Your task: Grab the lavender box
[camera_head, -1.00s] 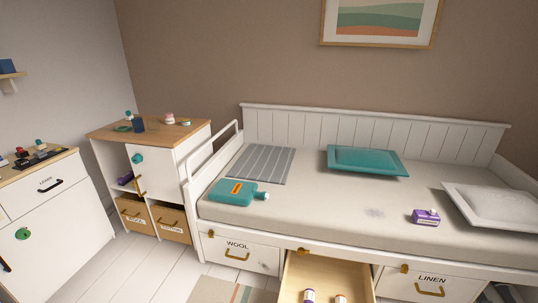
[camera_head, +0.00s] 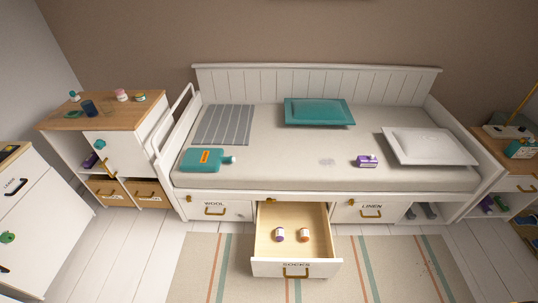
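A small lavender-purple box (camera_head: 367,161) with a pale top lies on the daybed mattress, right of the middle and left of the white pillow. A purple item (camera_head: 90,160) also shows on the open shelf of the left cabinet; its shape is too small to tell. Neither of my grippers is in view.
The open socks drawer (camera_head: 293,269) juts out over the striped rug (camera_head: 205,270). A side table (camera_head: 505,150) stands right.

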